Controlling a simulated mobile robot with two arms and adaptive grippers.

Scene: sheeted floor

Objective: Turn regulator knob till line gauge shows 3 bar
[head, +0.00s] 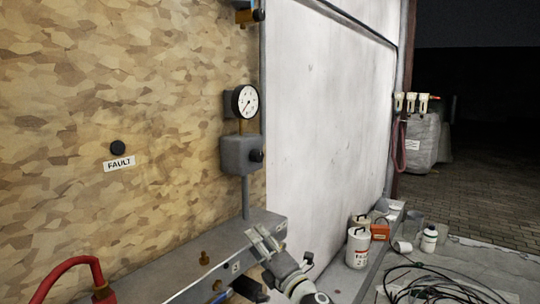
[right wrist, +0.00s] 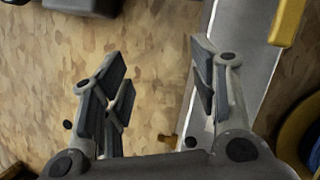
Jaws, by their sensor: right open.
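The line gauge (head: 245,101), a round white dial with a black rim, is on the wooden wall in the head view. Its needle seems to point down and left; the numbers are too small to read. Below it is a grey regulator box (head: 236,154) with a black knob (head: 257,156) on its right side. My right gripper (head: 265,243) is below the box, apart from the knob, over the grey ledge. In the right wrist view its fingers (right wrist: 155,80) are spread with nothing between them. My left gripper is not in view.
A grey ledge (head: 150,283) runs along the wall, with a red hose (head: 70,264) at lower left. A black button (head: 117,147) is above a FAULT label (head: 119,163).

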